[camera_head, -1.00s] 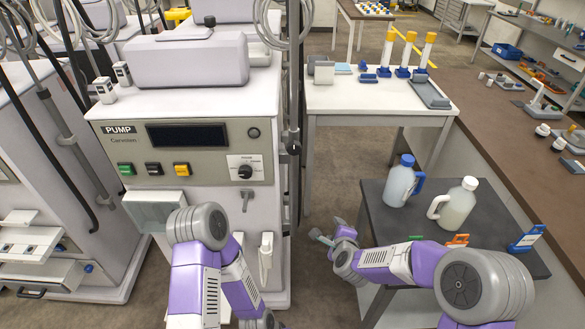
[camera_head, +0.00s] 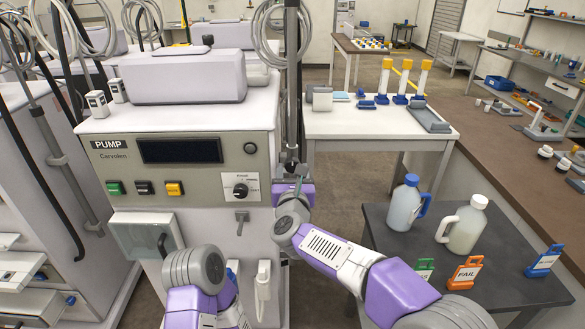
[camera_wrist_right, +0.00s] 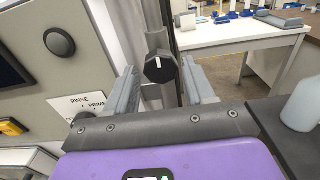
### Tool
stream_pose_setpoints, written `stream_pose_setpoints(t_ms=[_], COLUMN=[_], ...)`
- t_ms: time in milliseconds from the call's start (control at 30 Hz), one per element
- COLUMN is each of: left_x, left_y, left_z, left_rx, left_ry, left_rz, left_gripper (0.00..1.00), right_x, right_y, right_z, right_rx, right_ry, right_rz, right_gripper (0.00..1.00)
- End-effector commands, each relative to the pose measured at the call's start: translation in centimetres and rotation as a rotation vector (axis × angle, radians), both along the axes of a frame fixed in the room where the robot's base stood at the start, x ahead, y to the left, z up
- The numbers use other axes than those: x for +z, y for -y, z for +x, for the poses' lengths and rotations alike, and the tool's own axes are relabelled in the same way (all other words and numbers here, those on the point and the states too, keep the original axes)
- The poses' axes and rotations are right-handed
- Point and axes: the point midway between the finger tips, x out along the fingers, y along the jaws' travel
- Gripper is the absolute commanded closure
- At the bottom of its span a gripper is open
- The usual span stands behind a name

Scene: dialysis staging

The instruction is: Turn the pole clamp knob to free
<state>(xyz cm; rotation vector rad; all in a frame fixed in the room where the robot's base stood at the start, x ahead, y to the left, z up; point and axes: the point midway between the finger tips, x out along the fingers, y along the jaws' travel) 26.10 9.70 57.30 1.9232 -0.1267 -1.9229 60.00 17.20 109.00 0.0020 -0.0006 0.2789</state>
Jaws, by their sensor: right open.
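The pole clamp knob (camera_wrist_right: 160,66) is black and faceted with a white line on its face, in the right wrist view. It sits on the upright grey pole (camera_head: 292,80) at the right side of the pump machine (camera_head: 180,152). My right gripper (camera_wrist_right: 161,84) is open, its two grey fingers either side of the knob in that view. I cannot tell whether they touch it. In the head view my right gripper (camera_head: 291,172) is at the pole and largely hides the knob. My left arm shows at the bottom, but its gripper is not visible.
A dark table (camera_head: 385,246) with two jugs and several tags stands to the right of my right arm. A white table (camera_head: 350,128) with yellow-topped bottles is behind it. The machine's selector dial (camera_head: 240,190) and panel are just left of the gripper.

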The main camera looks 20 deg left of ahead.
Motion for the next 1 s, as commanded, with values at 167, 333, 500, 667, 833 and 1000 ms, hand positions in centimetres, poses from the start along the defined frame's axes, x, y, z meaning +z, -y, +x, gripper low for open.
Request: stream_pose_setpoints(t_ms=[167,333,500,667,833,1000], left_x=[0.2,0.2,0.2,0.2,0.2,0.2], left_y=[0.0,0.0,0.0,0.0,0.0,0.0], left_z=[0.0,0.0,0.0,0.0,0.0,0.0], left_rx=[0.0,0.0,0.0,0.0,0.0,0.0], left_ry=[0.0,0.0,0.0,0.0,0.0,0.0], left_rz=[0.0,0.0,0.0,0.0,0.0,0.0], left_gripper=[0.57,0.57,0.57,0.57,0.57,0.57], right_x=[0.0,-0.1,-0.1,-0.1,-0.1,-0.1], right_y=[-0.5,-0.6,-0.6,-0.6,-0.6,-0.6], right_z=[1.6,2.1,2.1,2.1,2.1,2.1], right_rx=[0.0,0.001,0.001,0.001,0.001,0.001], right_ry=[0.0,-0.001,-0.001,0.0,0.0,0.002], right_rz=[0.0,-0.001,-0.001,-0.002,-0.002,-0.01], right_gripper=[0.46,0.46,0.46,0.6,0.86,0.86])
